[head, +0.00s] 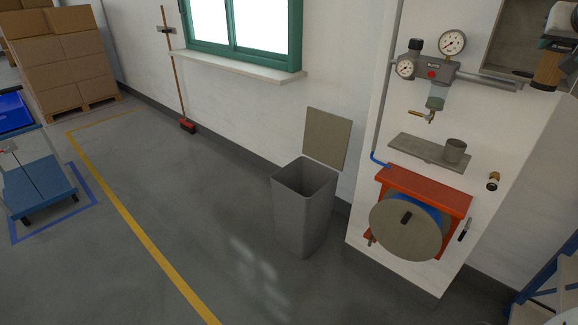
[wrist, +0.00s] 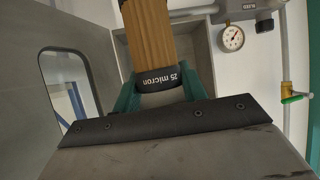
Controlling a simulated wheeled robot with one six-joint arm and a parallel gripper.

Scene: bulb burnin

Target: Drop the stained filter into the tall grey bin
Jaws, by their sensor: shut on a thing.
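The tall grey bin (head: 303,215) stands upright on the floor by the wall. The brown filter (head: 551,68) is at the upper right edge of the head view, well to the right of the bin and higher up. In the wrist view the filter (wrist: 150,35) has ribbed brown sides and a black end cap marked "25 micron". My gripper (wrist: 160,92) is shut on the filter at this cap, with a teal finger on either side. Stains cannot be made out.
Blue steps (head: 550,285) stand at lower right. The floor left of the bin is clear.

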